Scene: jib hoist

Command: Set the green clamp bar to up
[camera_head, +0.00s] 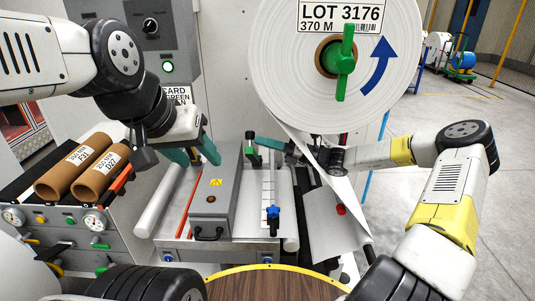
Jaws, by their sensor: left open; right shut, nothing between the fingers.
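A green bar handle (345,62) stands upright across the core of the large white paper roll (282,75). A small green and black part (252,150) stands at the back of the work table, right of the long grey box (217,195). I cannot tell for sure which of the two is the clamp bar. My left gripper (194,156) is open and empty, with its teal fingers apart above the left back of the table. My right gripper (262,142) is shut and empty, its tip close to the small green part; whether they touch is unclear.
Brown cardboard cores (75,170) lie on the rack at left, above gauges. White web hangs from the roll past my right gripper. A blue-handled slider (273,218) sits on a white rail. A round wooden top (275,285) is in front. Open floor lies at right.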

